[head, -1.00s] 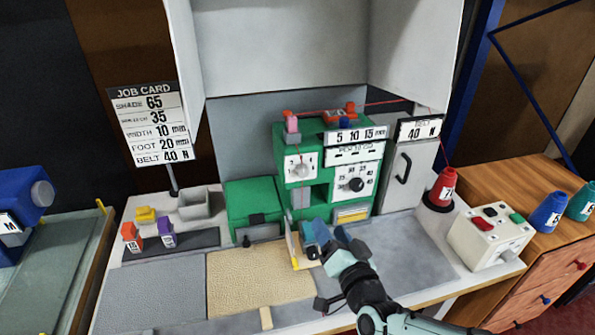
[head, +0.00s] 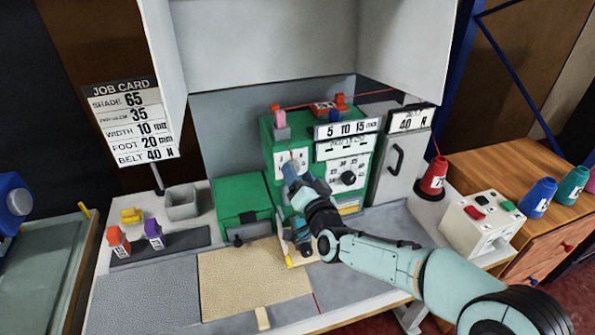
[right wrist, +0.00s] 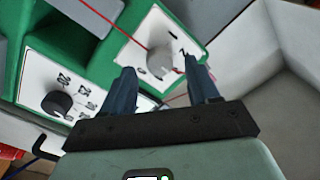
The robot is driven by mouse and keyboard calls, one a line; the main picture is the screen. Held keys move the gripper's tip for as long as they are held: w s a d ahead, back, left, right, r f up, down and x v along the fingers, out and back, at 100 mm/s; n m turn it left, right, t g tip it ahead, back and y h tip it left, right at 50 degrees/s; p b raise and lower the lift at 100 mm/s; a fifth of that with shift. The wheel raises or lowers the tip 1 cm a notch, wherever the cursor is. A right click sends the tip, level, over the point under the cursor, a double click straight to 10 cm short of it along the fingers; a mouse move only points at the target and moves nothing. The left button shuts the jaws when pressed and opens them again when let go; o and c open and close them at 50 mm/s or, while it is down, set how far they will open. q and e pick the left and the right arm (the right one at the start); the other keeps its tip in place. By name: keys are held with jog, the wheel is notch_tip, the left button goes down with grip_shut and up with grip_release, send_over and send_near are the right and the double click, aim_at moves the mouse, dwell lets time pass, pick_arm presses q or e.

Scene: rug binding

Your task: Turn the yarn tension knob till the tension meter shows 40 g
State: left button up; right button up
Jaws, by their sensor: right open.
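The green machine (head: 268,130) stands at the back of the bench. Its white left dial plate (head: 283,157) is partly hidden by my right gripper (head: 293,180) in the head view. In the right wrist view the round pale knob (right wrist: 160,63) on that plate shows beyond my open right fingers (right wrist: 162,88). The fingers are empty, and the knob appears ahead of the gap between them. A red yarn (right wrist: 103,15) runs down past the knob. I cannot pick out a tension meter reading in gram. My left gripper is not in view.
A second dial with a black knob (head: 348,178) is on the machine's right, also in the right wrist view (right wrist: 57,103). A red cone (head: 433,178) and a control box (head: 483,222) stand to the right. The job card (head: 131,118) stands at the left.

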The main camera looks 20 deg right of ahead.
jog(key=shift+w, duration=0.75)
jog(key=c, duration=1)
jog(key=shift+a, duration=0.1)
jog(key=shift+c, duration=0.2)
